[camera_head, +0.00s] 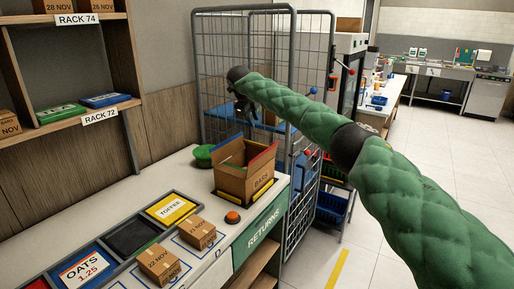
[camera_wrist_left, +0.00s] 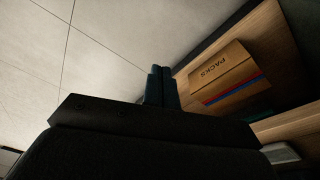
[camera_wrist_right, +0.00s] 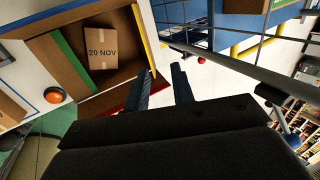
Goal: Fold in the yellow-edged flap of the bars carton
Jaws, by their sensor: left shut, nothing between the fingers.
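The bars carton (camera_head: 243,182) stands open on the counter's far end. In the right wrist view, a small box marked 20 NOV (camera_wrist_right: 102,48) lies inside it. The yellow-edged flap (camera_wrist_right: 143,38) runs along the carton's right side there, with its tip near my right fingers. My right gripper (camera_wrist_right: 161,80) is open and empty, above and behind the carton in the head view (camera_head: 245,113). Contact cannot be told. My left gripper (camera_wrist_left: 161,70) is shut and empty, near a PACKS carton.
A wire cage trolley (camera_head: 225,60) stands behind the carton. Small dated boxes (camera_head: 197,232) and labelled bins lie nearer on the counter. The PACKS carton (camera_wrist_left: 222,75) sits on a shelf.

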